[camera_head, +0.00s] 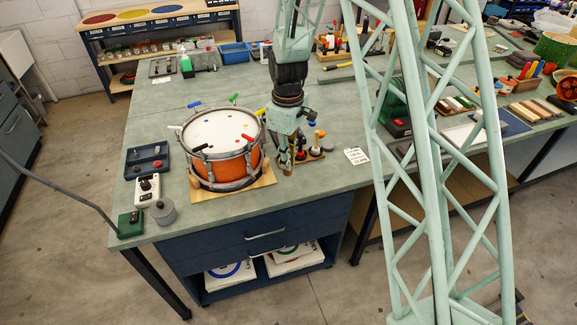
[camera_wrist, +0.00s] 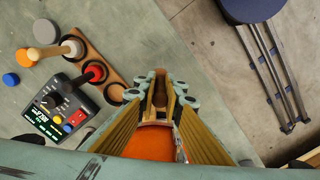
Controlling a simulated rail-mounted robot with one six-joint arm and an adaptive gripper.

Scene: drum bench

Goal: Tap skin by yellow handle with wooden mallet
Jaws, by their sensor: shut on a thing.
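The drum (camera_head: 222,168) has an orange shell, and its pale skin (camera_head: 215,130) carries small coloured dots. Coloured handles stand around the rim: blue (camera_head: 195,104), green (camera_head: 233,99), red (camera_head: 247,137) and black (camera_head: 200,148). A small yellow handle (camera_head: 260,111) seems to show at the rim's right, beside my arm. My gripper (camera_head: 286,168) points down just right of the drum. In the wrist view its fingers are shut on a brown wooden piece (camera_wrist: 160,95), the wooden mallet. Most of the mallet is hidden by the fingers.
A wooden rack (camera_wrist: 100,72) with other mallets stands close beside my gripper, with a red-topped one (camera_wrist: 94,72) in it. A black control box (camera_wrist: 58,112) is next to it. Trays and small devices (camera_head: 147,190) stand left of the drum. The bench behind the drum is mostly clear.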

